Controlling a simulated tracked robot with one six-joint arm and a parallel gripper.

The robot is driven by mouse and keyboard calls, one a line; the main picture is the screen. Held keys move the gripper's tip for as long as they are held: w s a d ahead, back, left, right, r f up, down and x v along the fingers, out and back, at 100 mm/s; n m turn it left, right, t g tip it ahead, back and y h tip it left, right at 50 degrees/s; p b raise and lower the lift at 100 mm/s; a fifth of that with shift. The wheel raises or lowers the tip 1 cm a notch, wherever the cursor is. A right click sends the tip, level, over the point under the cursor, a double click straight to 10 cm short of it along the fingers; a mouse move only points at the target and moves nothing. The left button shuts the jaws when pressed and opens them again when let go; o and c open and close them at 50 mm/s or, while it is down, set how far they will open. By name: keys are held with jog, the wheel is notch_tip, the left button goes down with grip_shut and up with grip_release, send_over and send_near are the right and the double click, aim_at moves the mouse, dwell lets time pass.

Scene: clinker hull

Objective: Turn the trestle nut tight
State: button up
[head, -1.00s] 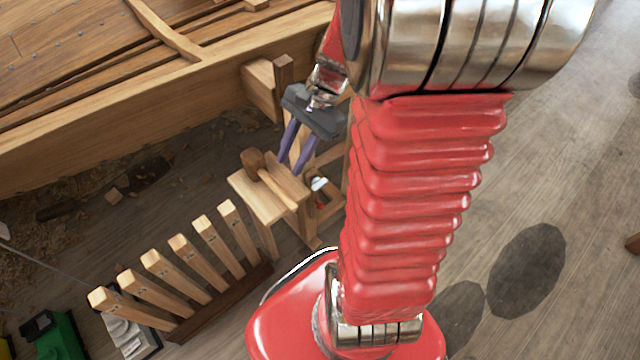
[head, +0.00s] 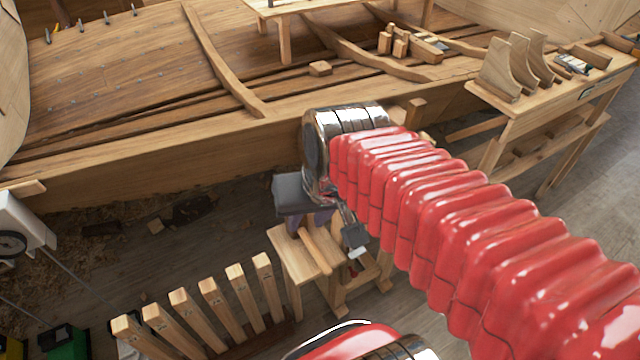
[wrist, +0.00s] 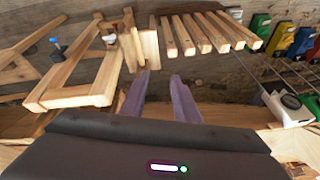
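My gripper (head: 312,218) has two purple fingers and hangs above the small wooden stand, partly hidden by my red arm in the head view. In the wrist view my gripper (wrist: 159,76) has its fingers apart with nothing between them. The wooden trestle frame (wrist: 70,100) is at the left of the wrist view, to the left of the fingers. A small blue-topped dark fitting (wrist: 56,46) and a small red-and-white fitting (wrist: 110,38) stand out on it. I cannot tell which is the nut. In the head view the trestle (head: 372,285) shows beside the stand, mostly behind my arm.
A wooden stand (head: 283,256) carries a mallet (head: 315,250). A rack of upright wooden slats (head: 225,310) stands left of it. The hull planking (head: 130,170) runs behind. A bench (head: 535,115) with wooden brackets is at the right. Coloured bins (wrist: 300,40) show in the wrist view.

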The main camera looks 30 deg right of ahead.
jog(key=r+n, duration=0.1)
jog(key=s+a+r+n+t, duration=0.1)
jog(key=shift+s+a+r+n+t, duration=0.1)
jog(key=shift+a+r+n+t, duration=0.1)
jog(key=shift+n+t, duration=0.1)
jog(key=shift+o, duration=0.4)
jog(key=shift+d, duration=0.1)
